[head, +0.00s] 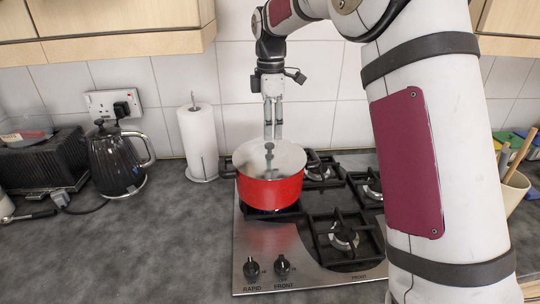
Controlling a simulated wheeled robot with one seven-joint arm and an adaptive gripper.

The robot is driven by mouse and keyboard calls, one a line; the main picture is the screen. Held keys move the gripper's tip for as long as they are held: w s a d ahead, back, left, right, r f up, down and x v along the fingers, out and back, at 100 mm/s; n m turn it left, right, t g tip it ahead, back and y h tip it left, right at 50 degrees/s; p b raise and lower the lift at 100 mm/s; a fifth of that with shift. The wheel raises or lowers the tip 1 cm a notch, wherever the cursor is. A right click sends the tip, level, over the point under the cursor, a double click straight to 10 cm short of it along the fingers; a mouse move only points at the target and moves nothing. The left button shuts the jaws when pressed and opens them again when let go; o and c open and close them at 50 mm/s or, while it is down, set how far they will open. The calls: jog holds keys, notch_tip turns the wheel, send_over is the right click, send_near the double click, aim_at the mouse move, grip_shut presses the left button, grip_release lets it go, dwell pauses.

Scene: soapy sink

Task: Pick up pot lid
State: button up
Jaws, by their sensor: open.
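The pot lid (289,159) is pale with a dark knob (269,148) at its centre. It sits on top of a red pot (270,192), which stands on the back left burner of the gas hob. My gripper (273,134) points straight down above the lid, its fingertips close over the knob. The fingers are slightly apart with nothing seen between them. I cannot tell whether the tips touch the knob.
The steel hob (262,268) has black grates and front knobs. A paper towel roll (199,140) and a black kettle (117,160) stand to the left. A toaster (38,160) is farther left. A utensil holder (514,190) is at right. The front left counter is clear.

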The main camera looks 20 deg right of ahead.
aim_at(270, 144)
jog(key=shift+a+f+p, duration=0.15)
jog(key=shift+f+p, duration=0.5)
jog(key=shift+f, duration=1.95)
grip_shut()
